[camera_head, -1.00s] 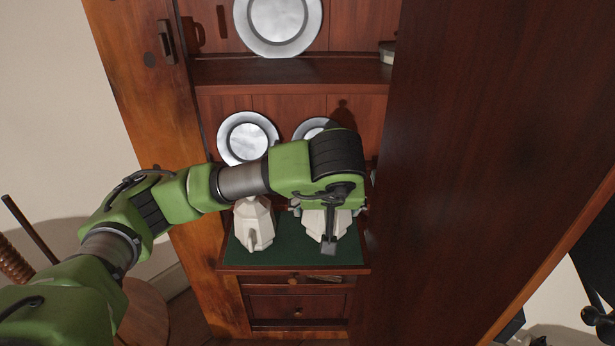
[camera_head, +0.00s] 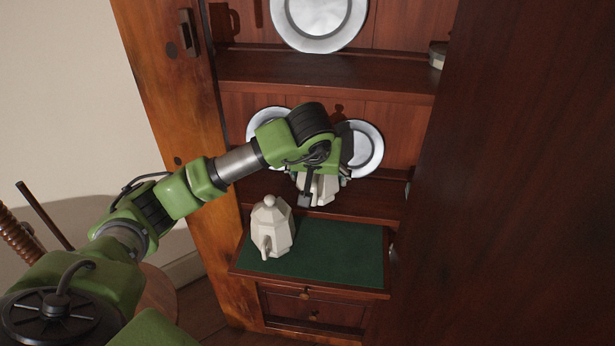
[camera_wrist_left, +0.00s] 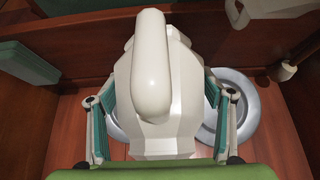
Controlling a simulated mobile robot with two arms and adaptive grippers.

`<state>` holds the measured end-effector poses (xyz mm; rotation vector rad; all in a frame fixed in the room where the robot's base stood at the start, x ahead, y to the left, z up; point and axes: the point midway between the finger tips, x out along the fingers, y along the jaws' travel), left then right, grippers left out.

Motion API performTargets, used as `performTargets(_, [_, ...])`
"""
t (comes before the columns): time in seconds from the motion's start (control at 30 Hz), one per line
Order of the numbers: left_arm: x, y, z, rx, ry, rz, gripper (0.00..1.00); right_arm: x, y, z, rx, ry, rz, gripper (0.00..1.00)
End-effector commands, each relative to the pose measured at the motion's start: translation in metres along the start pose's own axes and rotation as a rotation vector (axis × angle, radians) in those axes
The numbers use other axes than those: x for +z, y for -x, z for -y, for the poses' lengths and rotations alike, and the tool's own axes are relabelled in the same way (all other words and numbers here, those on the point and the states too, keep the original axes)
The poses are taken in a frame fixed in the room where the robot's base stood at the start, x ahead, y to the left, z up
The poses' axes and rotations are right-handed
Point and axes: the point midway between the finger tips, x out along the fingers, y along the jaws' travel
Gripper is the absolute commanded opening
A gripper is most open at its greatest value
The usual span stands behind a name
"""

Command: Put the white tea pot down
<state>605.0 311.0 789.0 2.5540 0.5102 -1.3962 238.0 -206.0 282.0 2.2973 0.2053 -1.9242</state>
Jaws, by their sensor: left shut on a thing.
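My left gripper (camera_head: 318,192) is shut on a faceted white tea pot, seen partly behind the gripper in the head view (camera_head: 321,186). In the left wrist view the pot (camera_wrist_left: 180,85) fills the middle, between the two fingers, with a rounded long part towards the camera. In the head view the held pot is in front of the plates, above the back of the green-topped surface (camera_head: 345,262). I cannot tell whether its base touches the shelf. A second white pot (camera_head: 271,228) stands upright on the left of the green surface. My right gripper is not in view.
Pewter plates lean at the back of the lower shelf, one on the right (camera_head: 368,150) and one on the left (camera_head: 262,122). A large plate (camera_head: 318,18) stands on the shelf above (camera_head: 320,78). A dark wood panel (camera_head: 500,200) closes the right. The green surface's right part is clear.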

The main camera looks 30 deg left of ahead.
Motion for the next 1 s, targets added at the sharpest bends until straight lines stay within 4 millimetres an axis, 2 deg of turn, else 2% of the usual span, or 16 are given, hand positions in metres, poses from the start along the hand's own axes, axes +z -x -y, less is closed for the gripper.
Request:
performTargets(0.1, [-0.017, -0.009, 0.019, -0.001, 0.005, -0.003, 0.34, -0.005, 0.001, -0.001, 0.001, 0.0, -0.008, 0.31])
performTargets(0.3, [-0.03, -0.017, 0.033, 0.003, 0.002, -0.004, 0.34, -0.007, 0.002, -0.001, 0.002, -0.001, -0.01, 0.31])
performTargets(0.47, [-0.022, -0.03, 0.034, 0.004, 0.0, 0.0, 0.34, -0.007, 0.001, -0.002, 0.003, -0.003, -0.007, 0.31])
performTargets(0.6, [-0.013, -0.044, 0.034, 0.004, 0.001, -0.001, 0.34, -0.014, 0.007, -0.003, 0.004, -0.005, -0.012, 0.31])
performTargets(0.77, [-0.012, -0.047, 0.034, 0.003, 0.002, -0.005, 0.34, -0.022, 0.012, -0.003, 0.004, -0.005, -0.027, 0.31])
performTargets(1.0, [-0.011, -0.048, 0.034, 0.003, 0.001, -0.005, 0.34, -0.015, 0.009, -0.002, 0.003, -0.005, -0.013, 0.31])
